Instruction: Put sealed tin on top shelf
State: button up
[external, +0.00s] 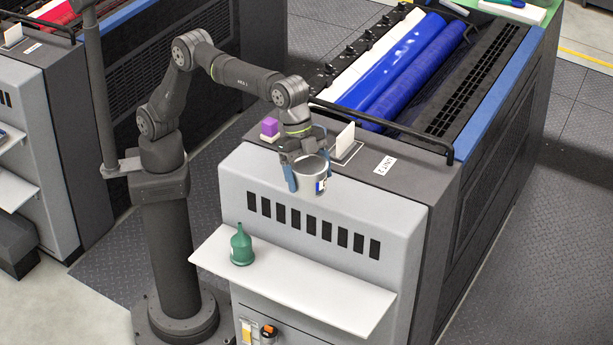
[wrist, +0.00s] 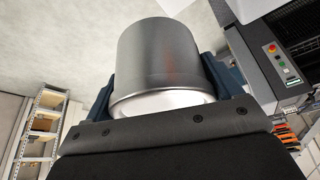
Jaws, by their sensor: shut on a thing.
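A grey metal tin (external: 311,175) with a small white and blue label is held in front of the upper front edge of the machine labelled "UNIT 2". My gripper (external: 305,178) is shut on it, with a blue finger on its left side. In the wrist view the tin (wrist: 158,62) fills the middle, between the two dark blue fingers of my gripper (wrist: 160,88). The white shelf (external: 300,285) on the machine's front is below the tin. I cannot tell from these views whether the tin is sealed.
A green funnel-shaped bottle (external: 241,245) stands on the left part of the white shelf; its middle and right are clear. A purple block (external: 269,127) and a white card (external: 345,137) are on the machine top. Blue rollers (external: 405,70) lie behind a dark rail.

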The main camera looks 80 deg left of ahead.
jog(key=s+d, duration=0.3)
jog(key=s, duration=0.2)
notch_tip(320, 180, down, 26)
jog(key=shift+n, duration=0.3)
jog(key=w+f, duration=0.2)
jog(key=w, duration=0.2)
jog(key=w+f, duration=0.3)
jog(key=w, duration=0.1)
jog(key=w+f, duration=0.3)
jog(key=w, duration=0.1)
jog(key=shift+f, duration=2)
jog(key=shift+f, duration=0.1)
jog(key=o, duration=1.2)
jog(key=shift+f, duration=0.1)
notch_tip(320, 180, up, 12)
jog(key=a, duration=0.2)
jog(key=shift+s, duration=0.4)
